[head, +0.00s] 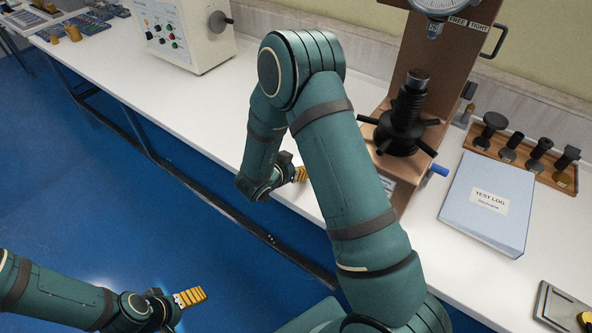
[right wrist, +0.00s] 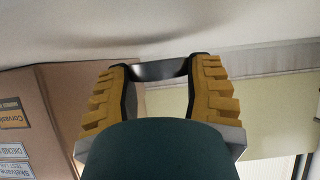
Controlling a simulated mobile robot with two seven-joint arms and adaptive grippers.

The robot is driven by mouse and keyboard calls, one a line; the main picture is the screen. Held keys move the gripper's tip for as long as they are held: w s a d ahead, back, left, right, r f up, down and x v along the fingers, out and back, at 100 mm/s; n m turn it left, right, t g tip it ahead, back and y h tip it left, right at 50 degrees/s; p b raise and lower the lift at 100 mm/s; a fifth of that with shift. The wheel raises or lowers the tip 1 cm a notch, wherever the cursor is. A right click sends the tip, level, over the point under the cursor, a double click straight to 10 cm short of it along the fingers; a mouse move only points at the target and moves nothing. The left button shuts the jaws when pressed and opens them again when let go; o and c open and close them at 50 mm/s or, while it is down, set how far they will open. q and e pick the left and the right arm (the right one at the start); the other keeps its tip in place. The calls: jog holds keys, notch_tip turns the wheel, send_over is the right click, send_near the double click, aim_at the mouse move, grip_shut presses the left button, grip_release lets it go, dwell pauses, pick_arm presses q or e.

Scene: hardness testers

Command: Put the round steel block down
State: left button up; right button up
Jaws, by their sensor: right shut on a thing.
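The round steel block (right wrist: 160,70) shows in the right wrist view as a dark grey piece between the two yellow fingertips. My right gripper (right wrist: 160,76) is shut on it. A soft shadow lies on the white surface close beyond the block; whether they touch I cannot tell. In the head view my right gripper (head: 300,174) is over the front part of the bench, left of the brown tester, mostly behind my own arm; the block is hidden there. My left gripper (head: 190,297) is over the blue floor, in front of the bench, with its finger gap not clear.
The brown hardness tester (head: 428,65) stands right of my right arm on the white bench (head: 215,105). A test log binder (head: 488,203) and a wooden rack (head: 520,158) of dark parts lie further right. A cream control box (head: 180,35) stands at the back left. Bench between is clear.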

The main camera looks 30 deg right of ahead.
jog(key=shift+w+f, duration=0.1)
jog(key=shift+f, duration=0.65)
jog(key=shift+r, duration=0.1)
jog(key=shift+f, duration=0.35)
jog(key=o, duration=1)
jog(key=shift+o, duration=0.9)
jog(key=shift+f, duration=0.2)
